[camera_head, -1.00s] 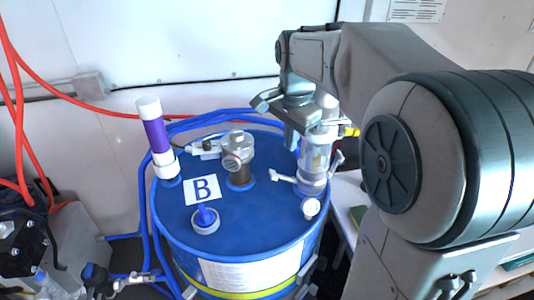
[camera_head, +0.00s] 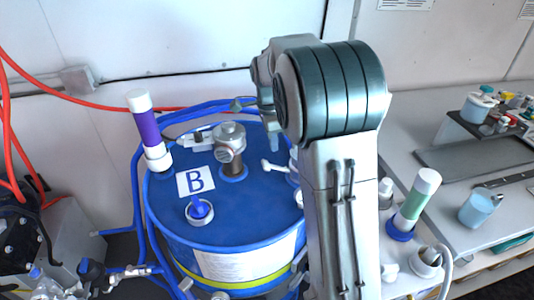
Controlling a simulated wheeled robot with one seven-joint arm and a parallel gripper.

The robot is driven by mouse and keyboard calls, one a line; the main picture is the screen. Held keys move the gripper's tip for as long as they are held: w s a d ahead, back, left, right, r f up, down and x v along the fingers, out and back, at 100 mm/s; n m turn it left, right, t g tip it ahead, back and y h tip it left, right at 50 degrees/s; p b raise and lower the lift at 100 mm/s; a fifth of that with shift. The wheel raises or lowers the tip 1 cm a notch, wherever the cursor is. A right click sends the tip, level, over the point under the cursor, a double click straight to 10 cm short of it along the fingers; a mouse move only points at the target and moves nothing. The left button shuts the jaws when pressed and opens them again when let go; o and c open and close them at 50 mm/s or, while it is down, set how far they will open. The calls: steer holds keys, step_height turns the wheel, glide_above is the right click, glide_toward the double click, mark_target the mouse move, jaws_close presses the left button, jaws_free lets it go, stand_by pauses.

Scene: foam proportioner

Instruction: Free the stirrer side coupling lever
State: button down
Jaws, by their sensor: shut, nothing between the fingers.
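The blue drum (camera_head: 245,205) marked B stands in the middle. A white coupling lever (camera_head: 275,167) sticks out to the left on its right-hand top. The coupling body it belongs to is almost wholly hidden behind my arm. A grey metal fitting (camera_head: 230,140) with a round cap stands upright on the lid, left of that lever. My gripper (camera_head: 273,136) is mostly hidden behind my arm, above the drum's far right side. It is shut and empty, above and behind the lever in the picture; I cannot tell its distance from it.
A white and purple tube (camera_head: 147,130) stands on the drum's left edge. A blue plug (camera_head: 200,210) sits on the lid's front. Red and blue hoses run left and behind. At right, a bench (camera_head: 440,210) holds a green and white tube (camera_head: 415,200) and a beaker (camera_head: 479,208).

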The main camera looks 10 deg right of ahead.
mark_target(267, 165)
steer(key=f, duration=0.1)
steer(key=a+f, duration=0.1)
steer(key=f, duration=0.1)
steer(key=f+p, duration=0.1)
steer(key=f, duration=0.1)
steer(key=shift+a, duration=0.4)
steer(key=shift+a, duration=0.1)
steer(key=shift+a+f+b, duration=0.75)
steer(key=shift+f+b, duration=0.15)
steer(key=shift+b, duration=0.05)
steer(key=shift+r, duration=0.25)
